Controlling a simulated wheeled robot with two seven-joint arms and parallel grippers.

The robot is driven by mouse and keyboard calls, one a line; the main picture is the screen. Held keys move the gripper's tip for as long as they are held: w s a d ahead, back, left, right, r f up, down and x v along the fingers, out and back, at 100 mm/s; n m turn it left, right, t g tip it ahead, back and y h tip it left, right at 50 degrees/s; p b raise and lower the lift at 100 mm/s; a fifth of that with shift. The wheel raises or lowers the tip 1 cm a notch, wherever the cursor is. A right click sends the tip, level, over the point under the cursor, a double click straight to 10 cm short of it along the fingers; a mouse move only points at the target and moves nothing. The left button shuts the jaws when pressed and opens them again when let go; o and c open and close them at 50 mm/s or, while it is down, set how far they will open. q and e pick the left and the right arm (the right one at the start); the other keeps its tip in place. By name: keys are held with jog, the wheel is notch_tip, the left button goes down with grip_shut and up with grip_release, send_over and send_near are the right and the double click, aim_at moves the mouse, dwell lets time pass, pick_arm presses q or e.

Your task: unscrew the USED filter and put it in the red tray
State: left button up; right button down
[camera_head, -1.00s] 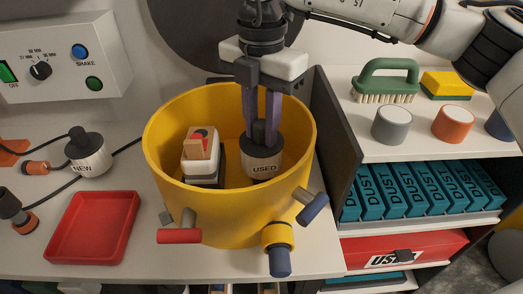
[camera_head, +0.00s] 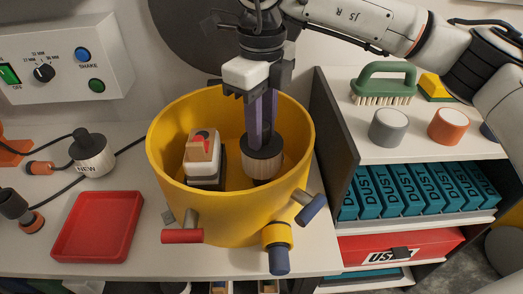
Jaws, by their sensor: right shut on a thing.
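The USED filter (camera_head: 262,168) stands inside the yellow drum (camera_head: 235,228). It has a dark top and a pleated, tan side facing me; its label is out of sight. My right gripper (camera_head: 264,138) reaches down from above and is shut on the knob at the filter's top, with its purple fingers hiding much of that knob. I cannot tell whether the filter is still threaded in. The red tray (camera_head: 97,228) lies empty on the bench left of the drum. My left gripper is not in view.
The NEW filter (camera_head: 92,155) stands behind the red tray. Taps stick out of the drum's front. A dark panel (camera_head: 335,130) borders the drum on the right.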

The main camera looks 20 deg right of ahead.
jog(key=n, duration=0.4)
jog(key=shift+n, duration=0.4)
jog(key=n, duration=0.3)
jog(key=c, duration=1.4)
grip_release()
jog(key=shift+c, duration=0.2)
